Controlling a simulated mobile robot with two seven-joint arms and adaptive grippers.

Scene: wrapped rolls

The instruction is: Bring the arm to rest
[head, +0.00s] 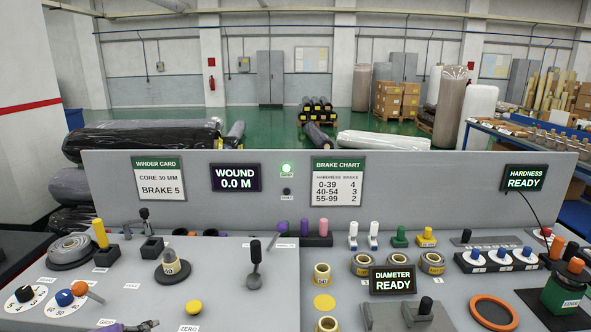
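Neither of my grippers can be made out in the head view, and no arm shows clearly over the console. The grey console (235,300) fills the lower part of the view. A dark and purplish part (138,326) is cut off by the bottom edge at the left; I cannot tell what it is. No held object is visible.
The console carries a black lever (254,262), a yellow button (194,307), dials (25,294), cream rings (362,264) and an orange ring (494,312). A raised panel (400,165) with displays stands behind. Wrapped rolls (140,140) lie beyond it.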

